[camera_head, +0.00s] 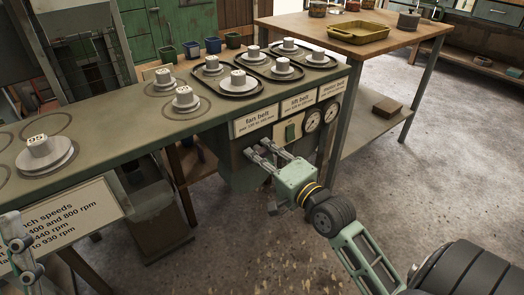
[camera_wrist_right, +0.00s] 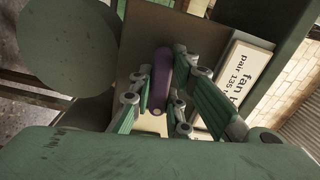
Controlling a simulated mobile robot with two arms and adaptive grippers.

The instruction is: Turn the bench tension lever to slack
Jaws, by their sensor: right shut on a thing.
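The bench tension lever shows in the right wrist view as a dark purple handle (camera_wrist_right: 160,75) with a rounded end, in front of a brownish plate. My right gripper (camera_wrist_right: 163,100) is shut on it, with green fingers on both sides. In the head view my right gripper (camera_head: 259,153) reaches the front of the bench, just below the fan belt label (camera_head: 255,121); the lever itself is hidden there. Part of my left gripper (camera_head: 20,246) shows at the lower left edge; its fingers are too cut off to judge.
The green bench (camera_head: 105,127) carries several pulleys on round marks and dark trays. Two gauges (camera_head: 312,121) sit right of my right gripper. A speeds sign (camera_head: 62,228) hangs at the front left. A wooden table (camera_head: 345,42) stands behind right. The floor at right is mostly clear.

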